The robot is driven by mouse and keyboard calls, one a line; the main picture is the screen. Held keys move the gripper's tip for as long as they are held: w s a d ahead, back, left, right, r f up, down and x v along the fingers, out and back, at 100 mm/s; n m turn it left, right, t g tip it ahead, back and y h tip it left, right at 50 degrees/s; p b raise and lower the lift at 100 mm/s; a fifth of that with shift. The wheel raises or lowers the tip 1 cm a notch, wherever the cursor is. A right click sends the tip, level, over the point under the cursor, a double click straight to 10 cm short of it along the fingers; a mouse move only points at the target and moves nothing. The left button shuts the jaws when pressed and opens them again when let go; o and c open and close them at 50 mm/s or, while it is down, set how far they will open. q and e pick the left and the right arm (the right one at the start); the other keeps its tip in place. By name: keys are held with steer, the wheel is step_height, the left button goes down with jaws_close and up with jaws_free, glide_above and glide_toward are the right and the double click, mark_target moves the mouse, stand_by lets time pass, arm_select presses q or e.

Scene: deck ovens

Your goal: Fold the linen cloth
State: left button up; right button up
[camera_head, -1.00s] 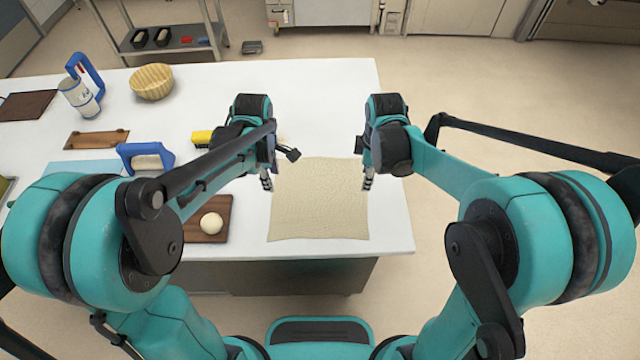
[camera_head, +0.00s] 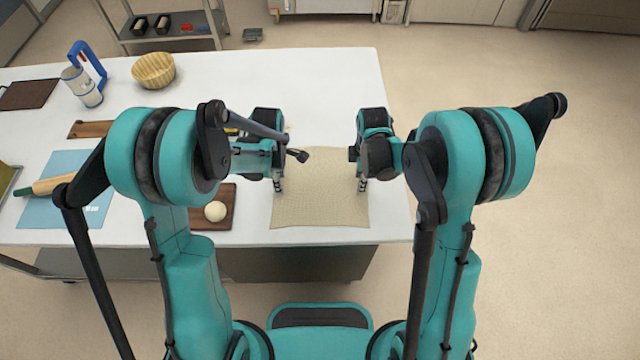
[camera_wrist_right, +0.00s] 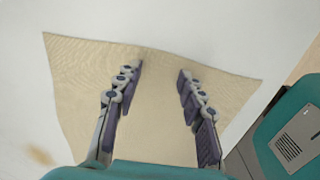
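The beige linen cloth (camera_head: 319,205) lies spread flat on the white table near its front right corner. It also fills the middle of the right wrist view (camera_wrist_right: 155,120). My right gripper (camera_head: 362,186) is at the cloth's right edge in the head view. In the right wrist view its two fingers (camera_wrist_right: 160,80) are apart with only cloth showing between them. My left gripper (camera_head: 278,186) is at the cloth's left edge. Its fingertips are too small to show whether they are open. I cannot tell whether either gripper touches the cloth.
A dough ball (camera_head: 215,211) sits on a brown board (camera_head: 218,224) left of the cloth. A rolling pin (camera_head: 50,184) lies on a blue mat (camera_head: 60,215). A basket (camera_head: 154,70) stands further back. The table (camera_head: 320,90) is clear behind the cloth.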

arm_select(q)
steer(key=shift+f, duration=0.15)
steer(key=shift+c, duration=0.2)
arm_select(e)
steer(key=shift+f, duration=0.15)
steer(key=shift+c, duration=0.2)
arm_select(q)
steer(key=c, duration=0.5)
arm_select(e)
steer(key=c, duration=0.5)
arm_select(q)
steer(key=shift+f, duration=0.1)
jaws_close()
arm_select(e)
steer(key=shift+f, duration=0.1)
jaws_close()
